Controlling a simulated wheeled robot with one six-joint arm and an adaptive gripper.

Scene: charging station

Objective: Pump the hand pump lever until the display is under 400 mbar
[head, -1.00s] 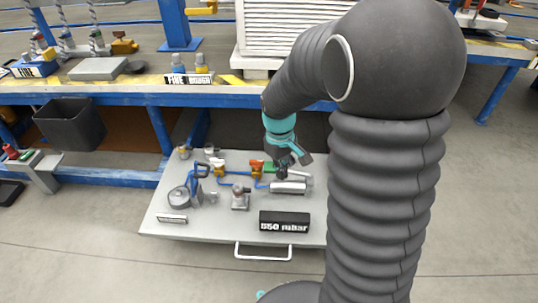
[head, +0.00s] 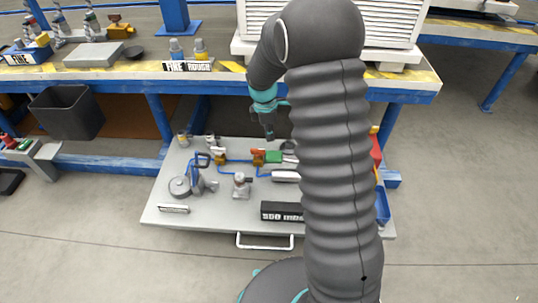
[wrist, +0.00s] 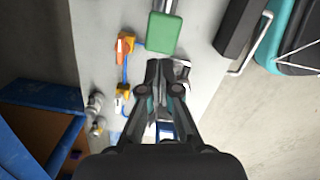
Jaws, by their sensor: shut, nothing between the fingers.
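The hand pump (head: 195,182), with a blue lever and a round grey base, stands at the left of the grey panel (head: 160,222) in the head view. The black display (head: 280,212) is at the panel's front; it starts with 5 and ends in 0, its middle digit is hard to read and my arm covers its right end. My gripper (head: 269,136) is shut and empty, pointing down above the panel's back part, to the right of the pump. In the wrist view the fingers (wrist: 166,68) are together; a blue part behind them is mostly hidden.
A green block (wrist: 164,33) and an orange-handled valve (wrist: 125,44) lie close to my gripper; the valve also shows in the head view (head: 257,157). A blue-framed bench (head: 130,74) stands behind the panel. A white handle (head: 265,246) sticks out in front.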

